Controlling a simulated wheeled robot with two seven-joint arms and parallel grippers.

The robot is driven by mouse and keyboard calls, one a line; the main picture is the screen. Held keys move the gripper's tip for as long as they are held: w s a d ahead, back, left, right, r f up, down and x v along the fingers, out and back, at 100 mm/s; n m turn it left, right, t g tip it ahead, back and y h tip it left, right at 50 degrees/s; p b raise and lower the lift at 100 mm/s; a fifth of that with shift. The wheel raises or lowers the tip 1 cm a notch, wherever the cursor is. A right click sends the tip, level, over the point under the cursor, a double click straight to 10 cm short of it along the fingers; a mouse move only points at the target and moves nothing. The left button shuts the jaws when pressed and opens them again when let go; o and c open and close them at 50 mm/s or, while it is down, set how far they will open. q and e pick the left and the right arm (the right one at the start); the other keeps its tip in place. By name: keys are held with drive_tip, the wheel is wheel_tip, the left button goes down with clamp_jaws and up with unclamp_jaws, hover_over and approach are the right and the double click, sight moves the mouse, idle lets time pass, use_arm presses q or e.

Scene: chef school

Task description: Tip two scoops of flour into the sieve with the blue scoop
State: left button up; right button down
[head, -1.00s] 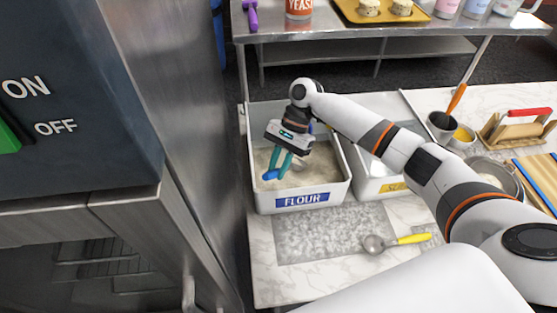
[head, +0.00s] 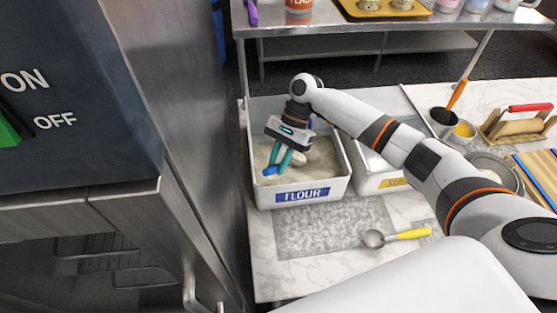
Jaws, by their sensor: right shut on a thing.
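My right gripper (head: 279,164) reaches down into the white bin labelled FLOUR (head: 345,187). Its teal fingers are shut on the blue scoop (head: 269,171), of which only a small blue part shows, low between the fingers. The scoop is at the flour (head: 322,168) in the left half of the bin. A pale patch beside the fingers looks like flour, but I cannot tell if it lies in the scoop. A round metal vessel (head: 510,178) at the right, partly behind my arm, may be the sieve; I cannot tell. My left gripper is not in view.
A second bin (head: 368,183) stands right of the flour bin, partly under my arm. A yellow-handled metal scoop (head: 408,235) lies on the counter in front. A steel cabinet wall rises at the left.

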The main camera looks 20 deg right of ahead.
wheel_tip(320, 180, up, 2)
drive_tip(key=p, duration=0.3)
drive_tip(key=shift+r, duration=2.05)
drive_tip(key=shift+r+t+h, duration=0.55)
drive_tip(key=shift+r+h, duration=0.3)
drive_tip(key=shift+r, duration=0.65)
drive_tip(key=shift+r+t+h, duration=0.55)
drive_tip(key=shift+r+h, duration=0.3)
drive_tip(key=shift+r, duration=0.6)
